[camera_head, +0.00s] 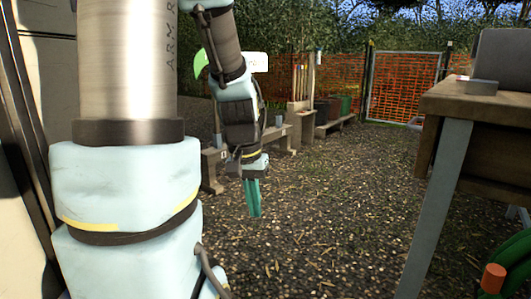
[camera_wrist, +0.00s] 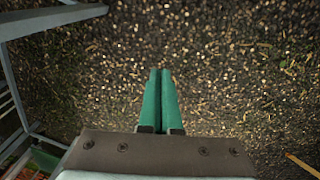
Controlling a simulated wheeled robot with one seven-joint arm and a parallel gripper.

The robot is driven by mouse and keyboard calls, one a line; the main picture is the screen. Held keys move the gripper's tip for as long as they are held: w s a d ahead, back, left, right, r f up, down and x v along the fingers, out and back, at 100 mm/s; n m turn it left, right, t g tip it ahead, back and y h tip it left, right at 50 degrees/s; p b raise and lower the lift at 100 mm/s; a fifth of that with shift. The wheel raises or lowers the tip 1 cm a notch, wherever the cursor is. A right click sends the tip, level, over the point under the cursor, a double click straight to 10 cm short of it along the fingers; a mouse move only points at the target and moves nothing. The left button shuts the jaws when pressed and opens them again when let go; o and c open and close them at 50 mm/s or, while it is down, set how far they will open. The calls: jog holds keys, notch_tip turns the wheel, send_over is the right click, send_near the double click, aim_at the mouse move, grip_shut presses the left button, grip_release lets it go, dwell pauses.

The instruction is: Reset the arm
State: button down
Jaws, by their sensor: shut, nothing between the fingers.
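My gripper (camera_head: 254,198) hangs at the end of my arm, pointing down over the gravel ground (camera_head: 330,215), left of centre in the head view. Its two green fingers are pressed together and hold nothing. In the wrist view the gripper (camera_wrist: 160,75) shows the fingers side by side, with only bare gravel (camera_wrist: 230,70) beyond their tips. My arm's large upper links fill the left of the head view and hide what lies behind them.
A wooden table (camera_head: 490,105) with a grey metal leg (camera_head: 435,210) stands at the right. A low bench (camera_head: 297,125) and pots (camera_head: 335,106) stand behind my gripper. An orange mesh gate (camera_head: 404,85) closes the back. A green hose (camera_head: 505,245) lies at lower right. The middle gravel is clear.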

jog(key=s+a+f+n+t+y, duration=0.1)
jog(key=s+a+f+n, duration=0.1)
jog(key=a, duration=0.2)
notch_tip(320, 180, up, 36)
jog(key=p, duration=3.6)
jog(key=c, duration=1.6)
grip_release()
jog(key=shift+s+a+f, duration=0.1)
